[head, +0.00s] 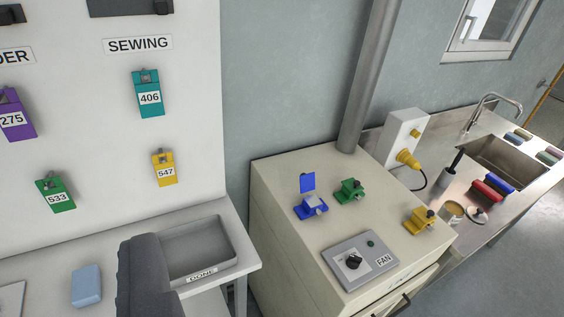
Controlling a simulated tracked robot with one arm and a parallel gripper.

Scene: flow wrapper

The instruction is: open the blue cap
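The blue cap (307,182) is a flat blue flap on a small blue fitting (309,211) on top of the cream cabinet. The flap stands upright at the back of the fitting, so it looks open, and a pale grey part shows in front of it. No gripper fingers show. A dark grey rounded shape at the bottom left looks like part of my arm, apart from the blue fitting and to its left. Nothing touches the cap.
A green fitting (350,192) and a yellow fitting (419,220) sit nearby on the cabinet (285,178). A FAN switch panel (360,262) lies in front. A grey DONE tray (228,230) is at left. A vertical pipe (369,75) rises behind.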

